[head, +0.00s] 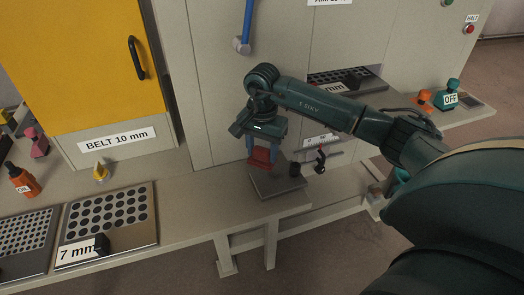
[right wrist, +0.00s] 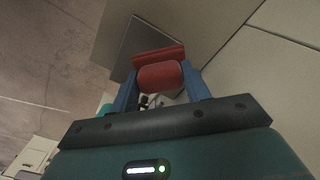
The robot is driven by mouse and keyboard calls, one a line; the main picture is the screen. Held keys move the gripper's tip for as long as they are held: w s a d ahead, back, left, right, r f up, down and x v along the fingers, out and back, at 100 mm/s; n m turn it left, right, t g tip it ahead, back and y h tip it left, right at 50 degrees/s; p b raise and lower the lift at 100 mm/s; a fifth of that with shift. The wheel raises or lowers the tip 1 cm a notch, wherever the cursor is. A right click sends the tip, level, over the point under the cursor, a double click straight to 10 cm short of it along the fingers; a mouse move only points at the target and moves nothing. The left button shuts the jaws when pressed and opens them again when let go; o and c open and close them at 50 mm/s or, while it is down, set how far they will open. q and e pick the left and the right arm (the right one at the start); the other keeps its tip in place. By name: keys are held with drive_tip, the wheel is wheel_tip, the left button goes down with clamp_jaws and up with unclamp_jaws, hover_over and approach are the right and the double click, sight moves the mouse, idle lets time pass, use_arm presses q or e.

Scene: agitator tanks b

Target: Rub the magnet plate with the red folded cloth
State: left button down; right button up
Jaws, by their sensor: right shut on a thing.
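The red folded cloth (head: 262,158) is held between the blue fingers of my right gripper (head: 264,150). In the right wrist view the cloth (right wrist: 160,74) sits between the two fingertips (right wrist: 158,82). The grey magnet plate (head: 279,187) lies on the bench near its right end, directly below the cloth. The plate also shows in the right wrist view (right wrist: 138,37), partly hidden behind the cloth. I cannot tell whether the cloth touches the plate. My left gripper is in neither view.
Perforated plates (head: 110,219) lie on the bench at left, near an orange oil bottle (head: 22,180). Grey cabinet walls rise behind. Bare bench lies left of the plate.

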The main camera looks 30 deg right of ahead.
drive_tip(key=shift+r+p, duration=0.8)
drive_tip(key=shift+r, duration=0.65)
